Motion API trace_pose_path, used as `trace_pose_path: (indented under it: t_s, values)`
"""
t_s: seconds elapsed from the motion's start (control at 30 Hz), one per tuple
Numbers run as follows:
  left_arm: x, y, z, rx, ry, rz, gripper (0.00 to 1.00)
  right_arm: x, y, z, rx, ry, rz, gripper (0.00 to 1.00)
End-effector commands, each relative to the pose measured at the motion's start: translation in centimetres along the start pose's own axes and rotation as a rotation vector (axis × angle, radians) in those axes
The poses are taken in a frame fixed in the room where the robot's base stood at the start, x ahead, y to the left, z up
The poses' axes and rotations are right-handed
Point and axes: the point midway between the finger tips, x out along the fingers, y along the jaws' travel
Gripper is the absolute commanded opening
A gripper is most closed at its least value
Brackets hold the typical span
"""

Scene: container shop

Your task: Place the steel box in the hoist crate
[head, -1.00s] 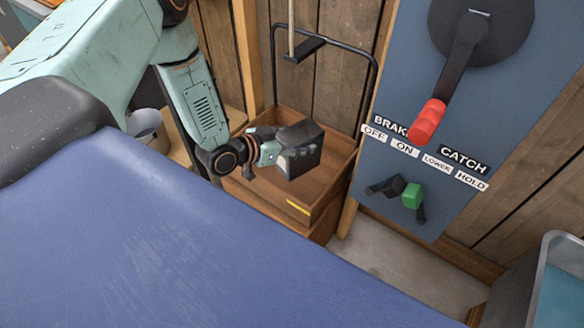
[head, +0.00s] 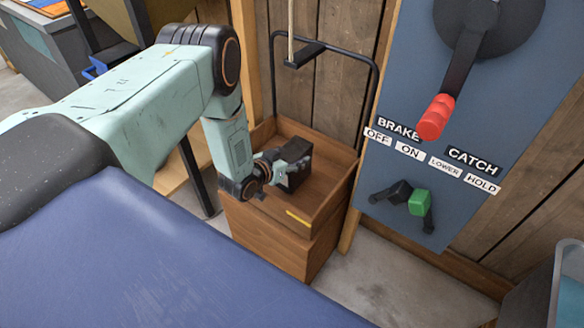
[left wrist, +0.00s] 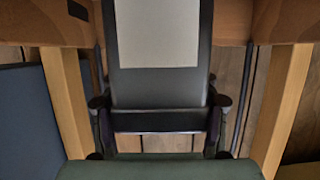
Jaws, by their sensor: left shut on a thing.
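The steel box (head: 297,172) is dark grey and sits in my left gripper (head: 288,160), which is shut on it. In the head view the box is over the left part of the open wooden hoist crate (head: 334,208), close to its floor. I cannot tell whether it touches the floor. In the left wrist view the box (left wrist: 160,88), with a pale panel on it, lies between the two dark fingers (left wrist: 161,122). Part of the crate's inside is hidden behind the gripper and box. My right gripper is not in view.
A black hoop frame (head: 325,42) and rope (head: 291,25) rise over the crate. To its right a blue panel (head: 405,225) carries a red-handled lever (head: 436,118) and a green-handled lever (head: 419,203). The crate's right part looks empty.

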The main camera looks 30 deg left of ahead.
Motion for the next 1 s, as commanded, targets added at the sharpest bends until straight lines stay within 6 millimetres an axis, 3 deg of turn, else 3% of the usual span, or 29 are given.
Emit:
trace_pose_path:
  t_s: [0.2,0.43,0.47,0.77,1.0]
  values:
    - [1.2,0.0,2.8,0.001,0.002,0.001,0.04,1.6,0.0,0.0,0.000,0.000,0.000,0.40]
    - [1.2,0.0,2.9,0.000,0.001,0.001,0.04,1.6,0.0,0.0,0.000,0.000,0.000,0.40]
    - [1.1,0.0,3.1,-0.001,-0.004,0.001,0.62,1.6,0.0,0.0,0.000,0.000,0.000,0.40]
    - [1.1,0.0,3.1,0.000,-0.002,0.001,0.87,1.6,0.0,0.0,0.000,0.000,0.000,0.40]
    - [1.2,0.0,3.0,0.000,-0.002,0.001,0.87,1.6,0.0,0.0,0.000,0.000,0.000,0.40]
